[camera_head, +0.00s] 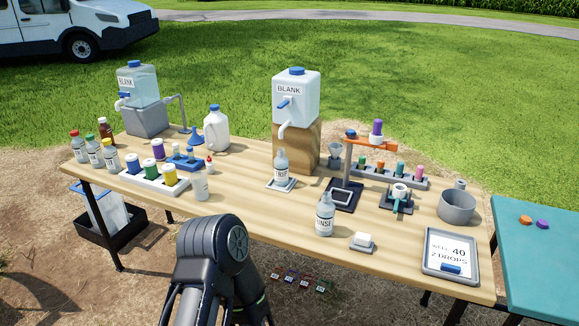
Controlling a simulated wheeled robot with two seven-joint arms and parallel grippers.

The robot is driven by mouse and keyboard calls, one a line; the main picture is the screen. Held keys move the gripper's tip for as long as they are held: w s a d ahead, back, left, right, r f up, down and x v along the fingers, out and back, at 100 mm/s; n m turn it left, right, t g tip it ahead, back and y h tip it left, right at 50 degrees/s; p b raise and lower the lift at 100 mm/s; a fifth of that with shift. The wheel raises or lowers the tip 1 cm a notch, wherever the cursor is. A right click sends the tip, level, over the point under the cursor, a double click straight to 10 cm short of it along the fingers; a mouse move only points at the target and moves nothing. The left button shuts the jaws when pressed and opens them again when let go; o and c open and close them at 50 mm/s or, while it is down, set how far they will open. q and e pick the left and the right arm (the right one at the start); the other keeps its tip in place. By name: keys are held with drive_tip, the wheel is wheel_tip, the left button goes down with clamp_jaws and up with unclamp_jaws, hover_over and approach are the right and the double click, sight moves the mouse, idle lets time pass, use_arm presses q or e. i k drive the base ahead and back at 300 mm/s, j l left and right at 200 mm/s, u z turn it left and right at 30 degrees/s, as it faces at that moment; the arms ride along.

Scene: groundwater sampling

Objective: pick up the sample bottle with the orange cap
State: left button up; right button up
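A grey rack (372,172) at the right back of the wooden table holds several small items with coloured tops. One of them has an orange-looking top (400,167), but it is too small to tell whether it is a sample bottle. A loose orange disc (525,219), possibly a cap, lies on the teal table at the right. Labelled bottles with red (78,147), green and yellow caps stand at the left end. Neither of my grippers shows; only dark arm links of mine rise at the bottom, in front of the table.
A white rack (130,178) with coloured-cap bottles stands at the left. The BLANK container (296,97) sits on a wood block, with a clear bottle (281,165) below its spout. The RINSE bottle (325,217), a tablet (450,254) and a grey bowl (457,207) occupy the right. The front middle has bare room.

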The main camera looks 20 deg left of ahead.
sight(281, 163)
drive_tip(key=i+j+z, duration=0.1)
drive_tip(key=z, duration=0.5)
drive_tip(key=i+j+z, duration=0.1)
drive_tip(key=j+z, duration=0.25)
drive_tip(key=j, duration=0.85)
drive_tip(key=j+z, duration=0.35)
drive_tip(key=j, duration=1.25)
drive_tip(key=k, duration=0.05)
